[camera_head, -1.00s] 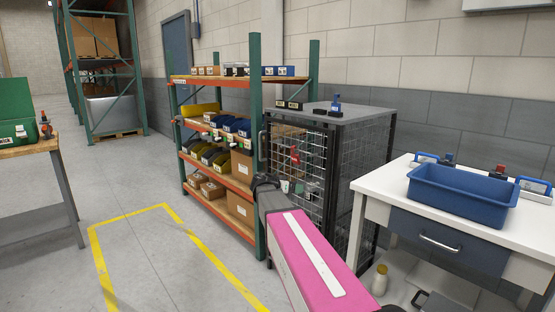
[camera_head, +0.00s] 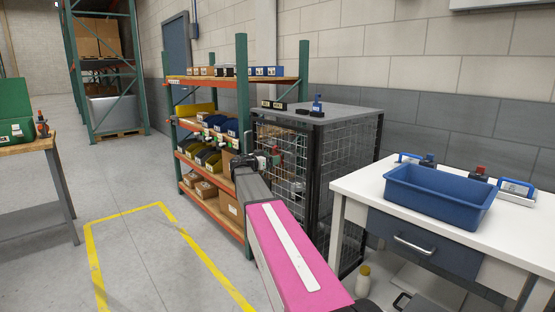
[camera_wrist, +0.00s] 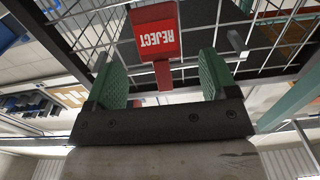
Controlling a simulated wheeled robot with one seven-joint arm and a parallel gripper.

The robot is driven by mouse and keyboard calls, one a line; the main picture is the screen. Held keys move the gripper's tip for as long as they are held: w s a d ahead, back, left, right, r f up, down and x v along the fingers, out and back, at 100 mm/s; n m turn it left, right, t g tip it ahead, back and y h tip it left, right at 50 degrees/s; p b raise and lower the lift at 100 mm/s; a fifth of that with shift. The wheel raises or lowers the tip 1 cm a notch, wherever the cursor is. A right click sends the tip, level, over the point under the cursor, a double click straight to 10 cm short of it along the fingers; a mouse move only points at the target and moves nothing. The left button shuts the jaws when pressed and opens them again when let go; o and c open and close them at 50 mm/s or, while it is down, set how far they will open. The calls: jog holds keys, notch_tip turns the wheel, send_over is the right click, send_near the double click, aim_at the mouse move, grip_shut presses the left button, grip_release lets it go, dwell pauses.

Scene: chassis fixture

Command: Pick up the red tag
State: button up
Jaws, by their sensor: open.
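The red tag (camera_wrist: 156,32) marked "REJECT" hangs at the wire mesh of the cage and shows upside down in the wrist view. A narrower red part extends from it down between the fingers. My gripper (camera_wrist: 161,78) is open, with one green finger on each side of that narrow part. The wide part of the tag lies beyond the fingertips. I cannot tell whether either finger touches it. In the head view my gripper (camera_head: 268,160) is at the front face of the mesh cage (camera_head: 345,165), and the tag is mostly hidden there.
A shelf rack (camera_head: 243,110) with bins and boxes stands close to the left of the cage. A white workbench (camera_head: 365,182) with a blue tub (camera_head: 437,197) is at the right. Small items sit on the cage top. The floor at left, with yellow lines, is clear.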

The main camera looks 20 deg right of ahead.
jog(key=x, duration=0.4)
jog(key=shift+w+d, duration=0.15)
jog(key=shift+d, duration=0.25)
jog(key=c, duration=1.1)
jog(key=shift+o, duration=0.2)
